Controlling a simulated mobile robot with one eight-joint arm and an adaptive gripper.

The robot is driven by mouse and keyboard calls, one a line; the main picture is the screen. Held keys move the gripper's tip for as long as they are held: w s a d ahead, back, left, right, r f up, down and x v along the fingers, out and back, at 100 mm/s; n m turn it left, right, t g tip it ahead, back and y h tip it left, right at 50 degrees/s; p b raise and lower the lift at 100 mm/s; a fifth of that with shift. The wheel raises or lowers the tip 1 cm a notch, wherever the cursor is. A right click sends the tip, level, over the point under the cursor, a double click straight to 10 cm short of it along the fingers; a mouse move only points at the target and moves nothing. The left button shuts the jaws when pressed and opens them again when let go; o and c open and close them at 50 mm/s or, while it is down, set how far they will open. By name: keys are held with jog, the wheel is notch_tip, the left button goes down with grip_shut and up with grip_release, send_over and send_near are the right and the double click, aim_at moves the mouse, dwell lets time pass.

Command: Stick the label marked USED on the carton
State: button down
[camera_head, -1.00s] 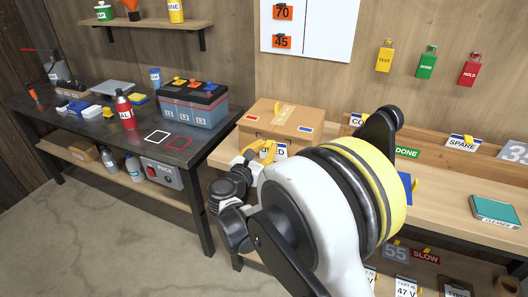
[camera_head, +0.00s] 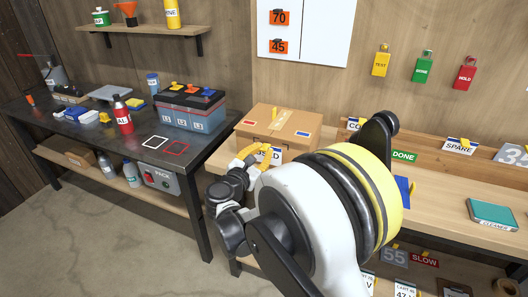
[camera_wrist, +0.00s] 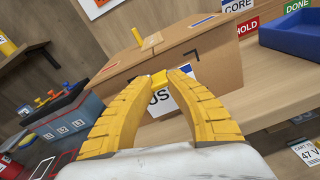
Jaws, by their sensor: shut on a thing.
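The cardboard carton (camera_head: 281,120) stands closed on the wooden bench, with tape on top and small red and blue marks. It fills the middle of the wrist view (camera_wrist: 130,70), where a black corner mark shows on its front face. My gripper (camera_head: 260,150) has its yellow fingers closed on the yellow tab of the white and blue USED label (camera_wrist: 163,101). The label also shows in the head view (camera_head: 274,156), in front of the carton's front face. The fingers hide part of its lettering. I cannot tell whether the label touches the carton.
A blue bin (camera_wrist: 291,38) stands right of the carton. A battery-like box (camera_head: 190,108) with coloured caps is on the dark table to the left. SPARE (camera_head: 459,146) and DONE (camera_head: 403,156) signs are on the right. The bench before the carton looks clear.

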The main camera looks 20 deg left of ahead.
jog(key=shift+d, duration=0.3)
dwell(0.9)
jog(key=shift+w+d+m+y, duration=0.1)
jog(key=shift+w+m+y, duration=0.2)
jog(key=shift+w, duration=0.3)
dwell(1.9)
jog(key=c, duration=0.8)
grip_release()
jog(key=shift+s, duration=0.15)
jog(key=shift+s+a, duration=0.15)
jog(key=shift+s, duration=1.55)
jog(key=shift+s+a, duration=0.15)
jog(key=shift+s, duration=1.55)
